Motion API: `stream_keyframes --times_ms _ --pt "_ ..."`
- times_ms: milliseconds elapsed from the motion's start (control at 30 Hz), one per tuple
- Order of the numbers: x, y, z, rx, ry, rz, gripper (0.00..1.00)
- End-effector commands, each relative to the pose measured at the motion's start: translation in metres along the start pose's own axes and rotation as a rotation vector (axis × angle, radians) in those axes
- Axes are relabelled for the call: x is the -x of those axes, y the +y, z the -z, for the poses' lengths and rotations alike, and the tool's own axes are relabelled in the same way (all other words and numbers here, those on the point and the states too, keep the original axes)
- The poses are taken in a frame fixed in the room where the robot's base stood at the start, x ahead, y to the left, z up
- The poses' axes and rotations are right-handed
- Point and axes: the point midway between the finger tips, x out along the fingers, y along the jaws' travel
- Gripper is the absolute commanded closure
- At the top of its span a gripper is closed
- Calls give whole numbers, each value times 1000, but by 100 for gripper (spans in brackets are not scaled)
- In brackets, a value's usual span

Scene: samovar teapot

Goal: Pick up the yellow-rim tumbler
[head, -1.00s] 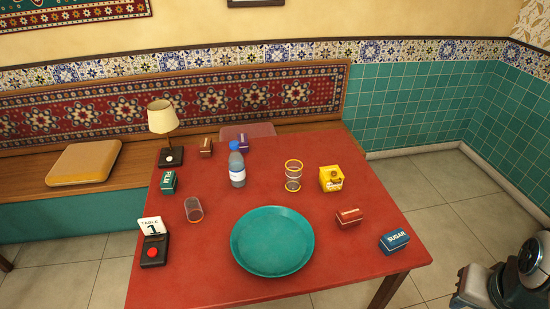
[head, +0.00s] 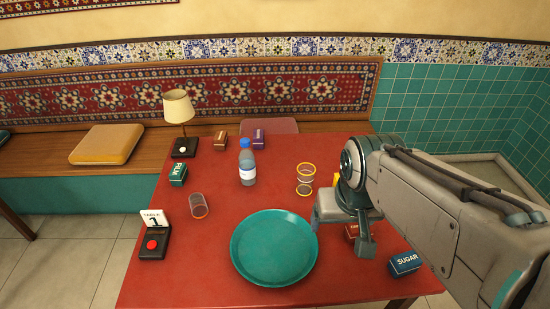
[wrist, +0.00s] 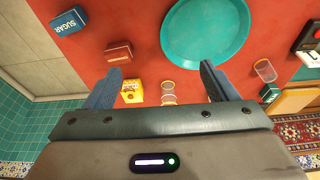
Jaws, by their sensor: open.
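The yellow-rim tumbler (head: 305,179) is a clear glass with a yellow band at its top, standing upright on the red table right of the bottle. In the wrist view the tumbler (wrist: 168,91) shows between my two fingers, beyond them. My gripper (wrist: 158,80) is open and empty, its fingers spread wide. In the head view my gripper (head: 342,225) is over the right part of the table, right of the teal tray and nearer than the tumbler. It is apart from the tumbler.
A teal tray (head: 240,262) lies at the front. A yellow box (wrist: 132,91) stands close beside the tumbler, mostly hidden by my arm in the head view. A blue-capped bottle (head: 247,165), another tumbler (head: 198,206), a lamp (head: 178,108) and a sugar box (head: 405,263) stand around.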

Motion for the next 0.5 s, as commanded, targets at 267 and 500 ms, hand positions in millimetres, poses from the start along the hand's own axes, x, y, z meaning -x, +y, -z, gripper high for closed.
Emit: stream_keyframes --times_ms 267,500 --pt "-32 -2 93 -108 33 -80 21" --pt "-84 -17 188 -210 90 -117 21"
